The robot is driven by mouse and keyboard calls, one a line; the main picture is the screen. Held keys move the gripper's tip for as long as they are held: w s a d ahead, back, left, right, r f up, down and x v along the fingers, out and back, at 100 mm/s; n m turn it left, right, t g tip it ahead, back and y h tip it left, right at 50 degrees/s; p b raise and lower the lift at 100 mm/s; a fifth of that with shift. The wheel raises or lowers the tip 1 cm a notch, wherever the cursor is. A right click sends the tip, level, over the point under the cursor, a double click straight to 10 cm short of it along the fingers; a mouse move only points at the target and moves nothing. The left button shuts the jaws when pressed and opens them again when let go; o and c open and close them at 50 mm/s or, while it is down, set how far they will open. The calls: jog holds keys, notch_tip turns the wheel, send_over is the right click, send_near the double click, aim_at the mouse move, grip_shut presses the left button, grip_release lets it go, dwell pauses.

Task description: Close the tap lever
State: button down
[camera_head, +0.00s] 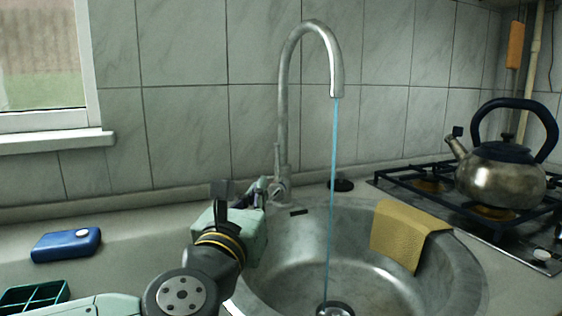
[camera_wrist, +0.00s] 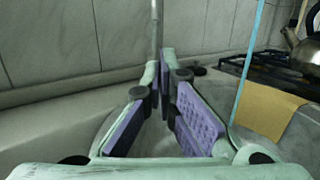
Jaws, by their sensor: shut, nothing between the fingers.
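The tap (camera_head: 283,110) is a tall grey gooseneck behind the sink. A thin blue stream of water (camera_head: 332,190) runs from its spout down to the drain. The tap lever (camera_head: 277,157) looks like a small upright bar at the left of the tap's base. My gripper (camera_head: 264,186) is shut and empty, with its tips close to the left of the tap base; I cannot tell whether they touch it. In the wrist view the purple-padded fingers of my gripper (camera_wrist: 166,78) point at the tap column (camera_wrist: 157,30). The lever is not clear there.
The round steel sink (camera_head: 455,270) has a yellow cloth (camera_head: 408,235) over its right rim. A kettle (camera_head: 500,170) stands on the stove (camera_head: 450,205) at right. A blue box-like object (camera_head: 66,245) and green rack (camera_head: 35,297) lie at left. The tiled wall is close behind the tap.

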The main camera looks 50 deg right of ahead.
jog(key=p, duration=1.4)
send_near(278, 153)
jog(key=x, duration=0.4)
jog(key=f+x, duration=0.1)
jog(key=x, duration=0.1)
jog(key=shift+d+r, duration=0.1)
jog(key=shift+d, duration=0.3)
jog(key=shift+w+d, duration=0.1)
jog(key=shift+w+d+b, duration=0.15)
jog(key=shift+d+b, duration=0.25)
jog(key=shift+b, duration=0.1)
jog(key=shift+w+d+b, duration=0.25)
jog(key=shift+d+b, duration=0.05)
jog(key=shift+d, duration=0.1)
jog(key=shift+w+r, duration=0.1)
jog(key=shift+r, duration=0.35)
